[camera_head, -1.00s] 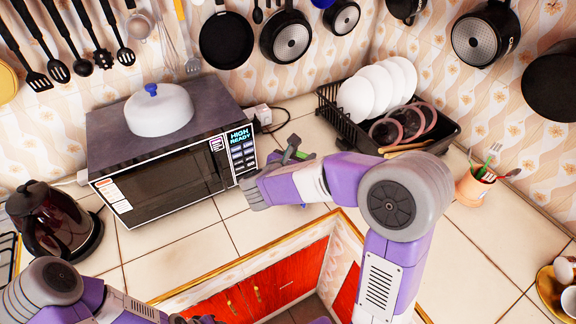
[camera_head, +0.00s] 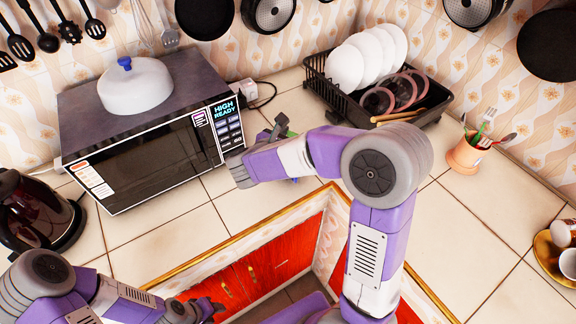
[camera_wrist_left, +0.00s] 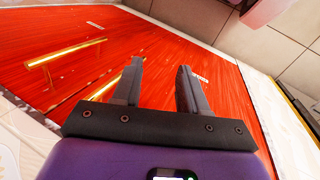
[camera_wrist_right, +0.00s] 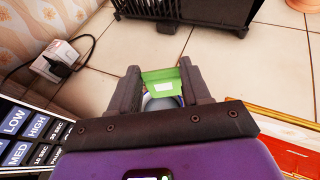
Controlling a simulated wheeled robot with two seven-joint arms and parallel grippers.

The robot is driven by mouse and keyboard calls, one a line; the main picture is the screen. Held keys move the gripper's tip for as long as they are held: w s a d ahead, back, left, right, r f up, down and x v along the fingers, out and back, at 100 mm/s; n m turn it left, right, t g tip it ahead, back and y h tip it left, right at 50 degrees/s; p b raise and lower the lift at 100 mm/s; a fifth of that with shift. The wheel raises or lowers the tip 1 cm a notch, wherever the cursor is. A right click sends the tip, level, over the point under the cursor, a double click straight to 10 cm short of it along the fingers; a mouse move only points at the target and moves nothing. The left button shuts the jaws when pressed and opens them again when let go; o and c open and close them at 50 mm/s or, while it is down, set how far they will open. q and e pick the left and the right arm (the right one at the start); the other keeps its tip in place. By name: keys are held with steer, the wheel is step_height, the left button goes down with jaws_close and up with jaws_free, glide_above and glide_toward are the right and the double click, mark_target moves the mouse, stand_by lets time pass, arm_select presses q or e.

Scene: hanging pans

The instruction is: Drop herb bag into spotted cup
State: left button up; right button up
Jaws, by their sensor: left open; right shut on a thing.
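The herb bag is a green packet with a white label (camera_wrist_right: 160,84), between the fingers of my right gripper (camera_wrist_right: 159,72), which is shut on it. In the head view my right gripper (camera_head: 279,130) is above the counter beside the microwave, mostly behind its own arm. My left gripper (camera_head: 207,308) is open and empty in front of the red cabinet doors, also in the left wrist view (camera_wrist_left: 159,68). White cups (camera_head: 564,233) are at the right edge; I cannot make out spots.
A microwave (camera_head: 160,165) with a white domed lid (camera_head: 135,90) on top stands left of my right gripper. A black dish rack (camera_head: 335,98) with plates is behind it. A utensil pot (camera_head: 467,155) stands further right. The counter (camera_head: 490,225) between pot and cups is clear.

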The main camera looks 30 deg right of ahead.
steer(key=o, duration=1.1)
steer(key=shift+a+r, duration=0.1)
steer(key=p+v, duration=0.1)
steer(key=v, duration=0.6)
steer(key=shift+s+a, duration=0.1)
steer(key=shift+s, duration=0.05)
